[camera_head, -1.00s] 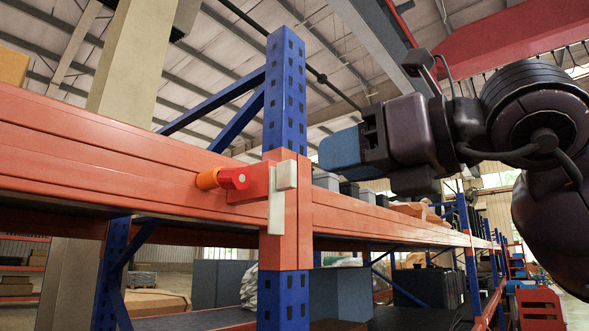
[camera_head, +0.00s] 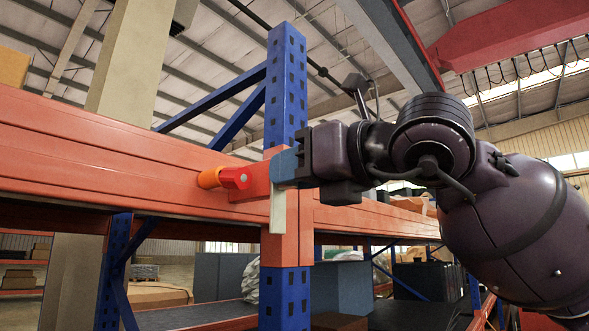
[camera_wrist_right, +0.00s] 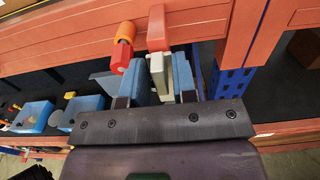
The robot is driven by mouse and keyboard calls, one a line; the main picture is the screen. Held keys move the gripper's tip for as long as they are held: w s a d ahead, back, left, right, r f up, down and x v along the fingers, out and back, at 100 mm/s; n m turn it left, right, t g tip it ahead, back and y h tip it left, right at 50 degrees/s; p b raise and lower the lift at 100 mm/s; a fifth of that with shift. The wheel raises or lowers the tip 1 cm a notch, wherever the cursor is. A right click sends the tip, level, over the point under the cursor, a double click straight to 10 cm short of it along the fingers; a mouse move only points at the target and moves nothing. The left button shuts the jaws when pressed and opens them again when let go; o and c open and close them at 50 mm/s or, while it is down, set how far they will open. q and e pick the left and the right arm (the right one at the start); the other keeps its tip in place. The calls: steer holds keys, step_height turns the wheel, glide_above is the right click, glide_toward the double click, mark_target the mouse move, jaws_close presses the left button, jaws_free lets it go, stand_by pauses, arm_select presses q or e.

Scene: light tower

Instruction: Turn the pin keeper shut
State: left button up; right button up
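The cream pin keeper (camera_head: 277,212) hangs upright on the face of the orange beam end at the blue post. A red bracket (camera_head: 257,180) and a red-headed pin with an orange collar (camera_head: 234,178) are to its left. My right gripper (camera_head: 282,166) comes in from the right, and its blue fingers cover the keeper's upper part. In the right wrist view my gripper (camera_wrist_right: 158,72) is open, with the keeper (camera_wrist_right: 157,73) showing between the blue fingers. Whether a finger touches it I cannot tell. My left gripper is not in view.
The blue upright post (camera_head: 286,85) rises behind the keeper. The orange beam (camera_head: 110,150) runs to the left. Blue bins (camera_wrist_right: 36,116) show below in the right wrist view. Open air lies in front of the beam.

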jaws_close()
